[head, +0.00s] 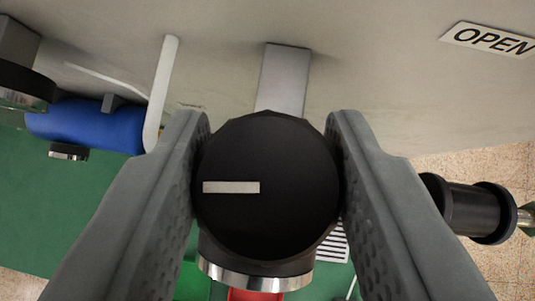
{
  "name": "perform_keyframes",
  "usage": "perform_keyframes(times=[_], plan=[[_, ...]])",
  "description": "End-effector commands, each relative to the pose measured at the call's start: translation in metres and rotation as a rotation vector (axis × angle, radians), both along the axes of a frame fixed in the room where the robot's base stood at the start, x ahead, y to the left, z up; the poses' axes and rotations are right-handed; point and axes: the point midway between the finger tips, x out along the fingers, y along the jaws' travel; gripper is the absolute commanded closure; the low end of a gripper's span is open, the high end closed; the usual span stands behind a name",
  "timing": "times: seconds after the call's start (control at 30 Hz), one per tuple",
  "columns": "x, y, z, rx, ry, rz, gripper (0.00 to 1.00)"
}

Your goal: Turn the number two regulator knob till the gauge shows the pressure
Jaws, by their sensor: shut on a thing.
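A black faceted regulator knob (268,218) with a pale pointer line fills the middle of the head view. The pointer line lies level, running from near the middle of the knob toward the left. My gripper (268,185) is shut on the knob, one grey textured finger on its left side and one on its right. A silver collar (255,280) shows below the knob. No gauge face is in view, and I cannot read a number on the knob.
A grey panel bears an OPEN label (490,40) at upper right. A blue cylinder (90,125) and a pale bent bar (162,90) are at left. A black cylindrical fitting (468,210) is close to the right finger. Green surface lies below left.

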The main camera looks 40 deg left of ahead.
Motion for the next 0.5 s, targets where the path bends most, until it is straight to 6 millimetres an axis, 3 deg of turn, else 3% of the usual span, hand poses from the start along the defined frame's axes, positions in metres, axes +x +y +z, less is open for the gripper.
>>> perform_keyframes(times=[0.5], plan=[[-0.0006,0.0017,0.0003,-0.002,-0.003,-0.4,0.85]])
